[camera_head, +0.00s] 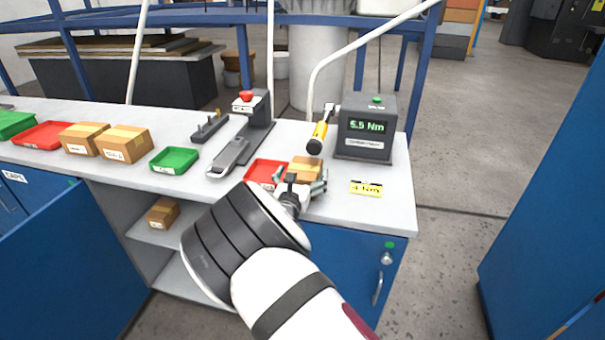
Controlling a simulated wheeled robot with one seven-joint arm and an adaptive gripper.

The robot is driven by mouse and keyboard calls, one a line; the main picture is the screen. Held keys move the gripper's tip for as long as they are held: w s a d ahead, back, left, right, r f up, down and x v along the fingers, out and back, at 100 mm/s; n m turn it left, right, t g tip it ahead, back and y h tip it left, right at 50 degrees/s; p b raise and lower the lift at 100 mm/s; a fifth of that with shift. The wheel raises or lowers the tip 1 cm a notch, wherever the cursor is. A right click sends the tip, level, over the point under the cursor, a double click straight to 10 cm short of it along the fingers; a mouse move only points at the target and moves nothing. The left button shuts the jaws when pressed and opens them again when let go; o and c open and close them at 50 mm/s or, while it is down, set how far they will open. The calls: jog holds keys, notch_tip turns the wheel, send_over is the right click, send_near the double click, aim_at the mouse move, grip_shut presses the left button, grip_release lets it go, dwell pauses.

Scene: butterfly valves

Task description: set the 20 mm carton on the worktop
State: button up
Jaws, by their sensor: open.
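My gripper (308,188) is low over the right part of the white worktop (345,215), with its fingers open. A small brown carton (305,165) stands right at the fingers, just beyond them, beside a red tray. The fingers hide its lower front, so I cannot tell whether they touch it. Two more cartons stand at the left of the worktop, one (84,138) partly behind the other (123,144). Another carton (162,213) sits on a shelf inside the open cabinet. The carton labels are too small to read, so I cannot tell which is the 20 mm one.
Red trays (43,135) (262,174) and green trays (14,124) (174,160) line the worktop. A press-like fixture (246,130) with a red knob stands behind. A yellow-black tool (319,136) hangs near a 5.5 Nm display box (366,127). The worktop's right front is mostly clear around a yellow label (366,188).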

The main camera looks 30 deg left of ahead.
jog(key=shift+r, duration=0.15)
jog(key=shift+s, duration=0.35)
jog(key=v, duration=1.1)
jog(key=shift+d, duration=0.2)
jog(key=shift+s, duration=0.1)
